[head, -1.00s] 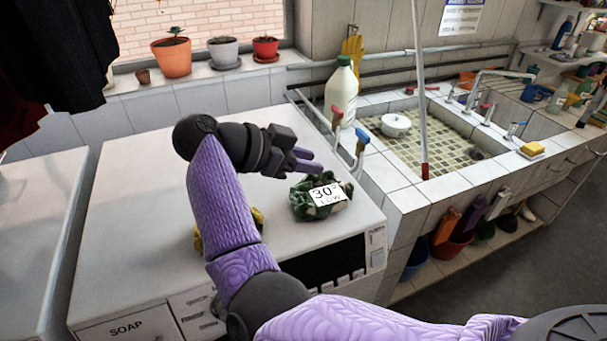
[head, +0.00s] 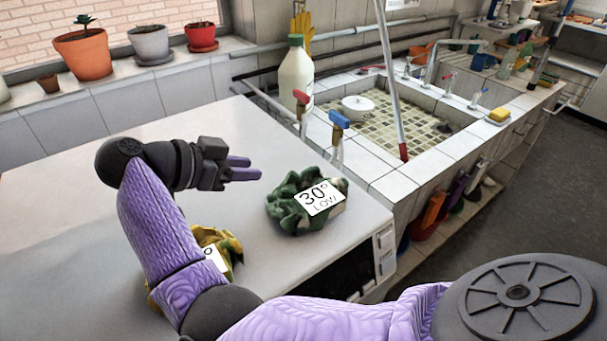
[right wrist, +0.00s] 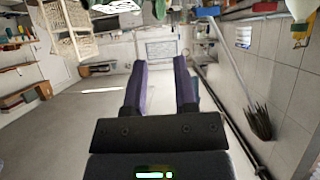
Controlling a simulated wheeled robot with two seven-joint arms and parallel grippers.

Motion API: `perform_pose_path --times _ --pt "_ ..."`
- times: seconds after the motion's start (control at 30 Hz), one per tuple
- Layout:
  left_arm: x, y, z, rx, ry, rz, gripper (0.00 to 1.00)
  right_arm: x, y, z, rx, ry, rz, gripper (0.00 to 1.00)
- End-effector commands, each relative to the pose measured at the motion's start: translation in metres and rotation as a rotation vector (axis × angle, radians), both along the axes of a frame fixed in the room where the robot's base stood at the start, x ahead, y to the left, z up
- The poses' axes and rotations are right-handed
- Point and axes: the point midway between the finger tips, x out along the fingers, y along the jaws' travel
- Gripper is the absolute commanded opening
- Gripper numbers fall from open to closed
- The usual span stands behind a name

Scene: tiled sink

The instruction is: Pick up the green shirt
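The green shirt (head: 284,212) lies crumpled on the white machine top near its right edge, with a white "30° LOW" label facing up. My right gripper (head: 252,167) is to the left of the shirt and slightly farther back, apart from it. Its two purple fingers are open and empty, with a clear gap between them in the right wrist view (right wrist: 160,85). A green patch shows at the top edge of that view, too cut off to identify surely. My left gripper is not in view.
A crumpled yellow cloth (head: 222,240) with a white label is partly hidden behind my right arm. Red and blue taps (head: 339,122), a white bottle (head: 296,75) and the tiled sink (head: 385,185) stand beyond the shirt. The machine top (head: 60,220) is clear at left.

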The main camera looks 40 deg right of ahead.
Motion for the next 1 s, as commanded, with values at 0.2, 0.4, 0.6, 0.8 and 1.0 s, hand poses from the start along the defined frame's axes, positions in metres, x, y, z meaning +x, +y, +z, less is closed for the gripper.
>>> perform_pose_path --times 0.2,0.4,0.6,0.8,1.0 --pt "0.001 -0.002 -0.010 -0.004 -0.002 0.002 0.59 -0.004 -0.036 -0.024 0.002 -0.001 -0.004 0.35" --pt "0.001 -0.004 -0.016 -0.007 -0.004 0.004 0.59 -0.007 -0.063 -0.036 0.001 -0.001 -0.003 0.35" --pt "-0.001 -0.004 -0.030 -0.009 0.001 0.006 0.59 -0.011 -0.099 -0.053 0.002 0.000 -0.002 0.35" --pt "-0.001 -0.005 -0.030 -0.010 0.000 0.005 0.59 -0.012 -0.107 -0.054 -0.001 0.000 0.000 0.35" --pt "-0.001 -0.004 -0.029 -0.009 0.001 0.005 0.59 -0.012 -0.107 -0.054 0.000 0.000 0.000 0.12"
